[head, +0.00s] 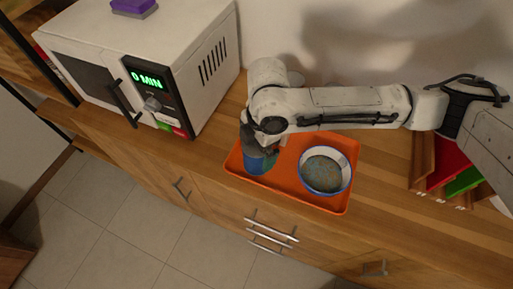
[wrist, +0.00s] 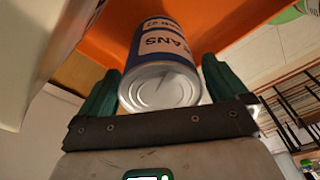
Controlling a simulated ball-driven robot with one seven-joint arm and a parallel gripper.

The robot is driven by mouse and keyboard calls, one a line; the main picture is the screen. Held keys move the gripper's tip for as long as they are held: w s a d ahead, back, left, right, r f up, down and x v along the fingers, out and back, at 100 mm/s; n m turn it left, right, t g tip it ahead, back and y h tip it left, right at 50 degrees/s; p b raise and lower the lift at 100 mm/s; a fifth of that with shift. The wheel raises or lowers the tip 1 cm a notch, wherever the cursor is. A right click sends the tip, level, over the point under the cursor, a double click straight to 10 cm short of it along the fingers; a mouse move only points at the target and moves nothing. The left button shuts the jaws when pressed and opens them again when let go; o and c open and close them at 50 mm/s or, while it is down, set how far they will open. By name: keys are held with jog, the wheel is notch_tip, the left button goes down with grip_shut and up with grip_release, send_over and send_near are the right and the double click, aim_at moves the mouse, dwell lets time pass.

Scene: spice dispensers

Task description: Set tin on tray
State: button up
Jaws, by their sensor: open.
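The blue tin (head: 257,166) stands on the left part of the orange tray (head: 316,202) on the wooden counter. My gripper (head: 262,150) is directly above the tin and partly hides it. In the wrist view the tin (wrist: 160,84) shows its silver lid and a white and blue label, with the orange tray (wrist: 105,35) behind it. The green fingers of my gripper (wrist: 160,72) are open, one on each side of the tin. Whether either finger touches it is hard to tell.
A white bowl with a blue rim (head: 326,171) sits on the tray's right part, close to the tin. A microwave (head: 150,62) stands at the left with a purple item (head: 134,8) on top. Red and green items (head: 449,164) stand at the right.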

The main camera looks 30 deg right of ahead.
jog(key=r, duration=0.3)
jog(key=d+r, duration=0.1)
jog(key=r, duration=0.7)
jog(key=shift+d+b, duration=0.15)
jog(key=shift+b, duration=0.2)
